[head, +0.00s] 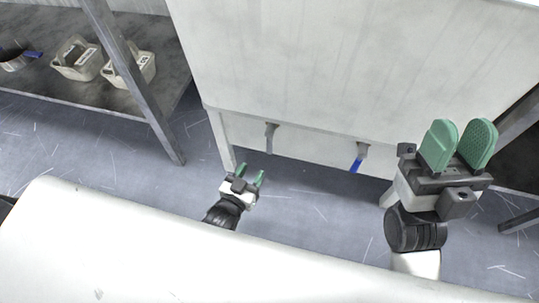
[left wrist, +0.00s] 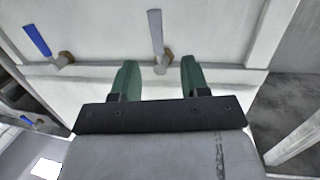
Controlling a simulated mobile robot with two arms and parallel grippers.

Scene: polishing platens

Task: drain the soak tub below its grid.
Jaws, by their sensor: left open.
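The soak tub (head: 320,70) is a large white box; its grid does not show. Two valves hang under its front edge in the head view: one with a grey lever (head: 271,135) on the left, one with a blue lever (head: 357,162) on the right. My left gripper (head: 253,175) is open and empty, below the grey-lever valve. In the left wrist view the grey lever (left wrist: 155,30) stands ahead between the green fingertips (left wrist: 158,68), apart from them as far as I can tell; the blue lever (left wrist: 38,38) is further left. My right gripper (head: 461,130) is open and empty, right of the valves.
A grey shelf (head: 95,100) at the left holds two pale baskets (head: 78,60) (head: 140,68) and a dark round item with a blue handle (head: 18,60). The shelf's metal leg (head: 135,80) stands left of the tub. The floor (head: 320,205) below the valves is clear.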

